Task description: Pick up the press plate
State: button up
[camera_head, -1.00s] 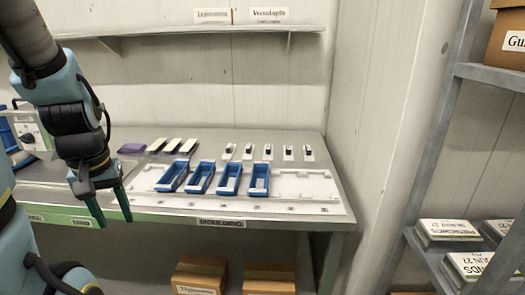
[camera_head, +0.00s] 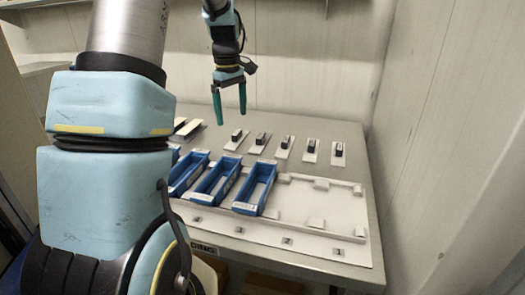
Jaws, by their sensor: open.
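Several press plates stand in a row at the back of the bench, each a small white plate with a dark block on top. From left to right I see one press plate (camera_head: 229,146), then others (camera_head: 255,150), (camera_head: 282,154), (camera_head: 309,158) and (camera_head: 337,161). I cannot tell which one the task means. My gripper (camera_head: 231,117) points down with its two green fingers apart and nothing between them. It appears above and close to the leftmost press plate, but its height over it is hard to judge.
Blue moulds (camera_head: 256,188) stand on a white board (camera_head: 348,240) in front of the plates. The board has empty slots at right. Dark-topped pieces (camera_head: 188,129) lie left of the plates. A wall closes the right side. My arm hides the left of the bench.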

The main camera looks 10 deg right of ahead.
jog(key=w+d+f+n+b, duration=0.25)
jog(key=w+d+n, duration=0.25)
jog(key=w+d, duration=0.3)
send_over(261, 136)
jog(key=shift+g, duration=0.3)
notch_tip(261, 136, down, 5)
jog(key=shift+r+p, duration=0.15)
jog(key=shift+p, duration=0.2)
jog(key=shift+w+f+p, duration=0.15)
jog(key=shift+f+p, duration=0.8)
jog(key=shift+f, duration=1.65)
jog(key=c, duration=1.4)
